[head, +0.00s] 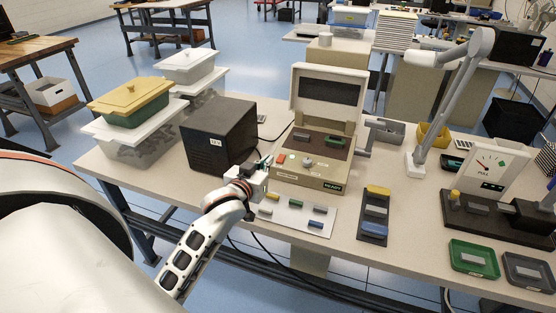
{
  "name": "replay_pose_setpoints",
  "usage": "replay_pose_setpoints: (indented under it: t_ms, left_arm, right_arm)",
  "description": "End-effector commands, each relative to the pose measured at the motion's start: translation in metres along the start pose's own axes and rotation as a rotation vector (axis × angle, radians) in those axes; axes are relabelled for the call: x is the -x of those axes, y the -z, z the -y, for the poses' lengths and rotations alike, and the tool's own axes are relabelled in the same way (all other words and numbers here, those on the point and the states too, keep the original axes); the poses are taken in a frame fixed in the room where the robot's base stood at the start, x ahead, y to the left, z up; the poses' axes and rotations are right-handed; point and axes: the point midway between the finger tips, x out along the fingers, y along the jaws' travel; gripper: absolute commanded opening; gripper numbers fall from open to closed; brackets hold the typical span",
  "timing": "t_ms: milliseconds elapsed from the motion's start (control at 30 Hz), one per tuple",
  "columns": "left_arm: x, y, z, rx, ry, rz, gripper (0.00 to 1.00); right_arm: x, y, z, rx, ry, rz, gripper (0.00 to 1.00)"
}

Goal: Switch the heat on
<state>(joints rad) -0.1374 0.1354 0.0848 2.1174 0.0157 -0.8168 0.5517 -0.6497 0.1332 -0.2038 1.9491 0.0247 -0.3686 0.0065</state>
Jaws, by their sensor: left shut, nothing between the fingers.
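A beige press machine (312,180) stands mid-table with its lid (328,92) raised. Its dark top panel carries a small orange-red switch (281,158), a round pale knob (308,163) and a green piece. Its front shows a dark plate reading "READY" (333,187). Whether the switch is on or off is too small to tell. My left gripper (265,164) is shut and empty at the machine's left front corner, just left of the orange-red switch. I cannot tell if it touches the machine. My right gripper is not in view.
A black box (219,136) stands close left of the gripper. A white plate (295,214) with small coloured pieces lies in front. A blue-and-yellow block (374,213), a lamp arm (454,95) and a gauge unit (487,168) are to the right. Lidded tubs stand back left.

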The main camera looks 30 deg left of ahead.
Motion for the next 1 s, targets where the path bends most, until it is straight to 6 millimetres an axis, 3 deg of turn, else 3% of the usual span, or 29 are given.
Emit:
replay_pose_setpoints:
  t_ms: [367, 900, 1000]
  left_arm:
    - [-0.007, 0.0, 0.0, -0.003, -0.001, 0.0, 0.0]
    - [-0.104, 0.001, 0.0, -0.004, 0.001, 0.0, 0.0]
    - [-0.105, -0.021, 0.0, -0.004, 0.0, 0.004, 0.0]
  right_arm:
    - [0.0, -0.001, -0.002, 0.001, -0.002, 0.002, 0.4]
    - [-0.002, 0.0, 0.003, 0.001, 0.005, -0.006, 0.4]
    - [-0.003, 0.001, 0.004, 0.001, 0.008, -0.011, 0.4]
